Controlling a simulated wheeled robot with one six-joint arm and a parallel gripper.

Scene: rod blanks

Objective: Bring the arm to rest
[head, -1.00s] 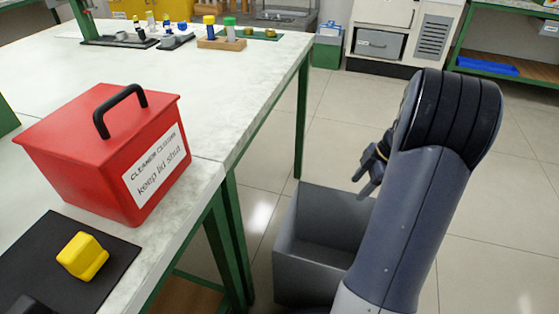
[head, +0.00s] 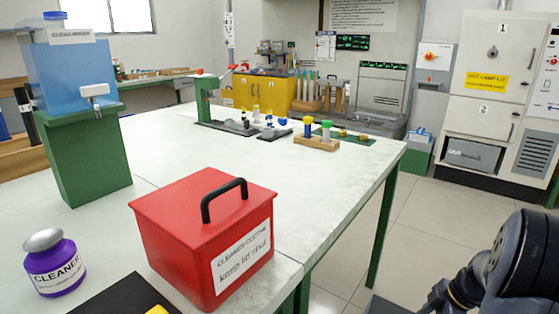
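My arm (head: 522,258) shows only in part at the bottom right corner of the head view, to the right of the table and over the floor. Part of my gripper (head: 446,296) shows at the bottom edge beside the arm, dark and cut off by the frame. Its fingertips are not clear, so I cannot tell whether it is open or shut. I see nothing held in it.
A red lidded box (head: 170,232) stands on the pale table (head: 345,185). A purple cleaner jar (head: 56,270) and a black mat (head: 112,300) are near it. A grey bin's edge (head: 385,306) is beside the gripper. The floor (head: 440,215) right of the table is clear.

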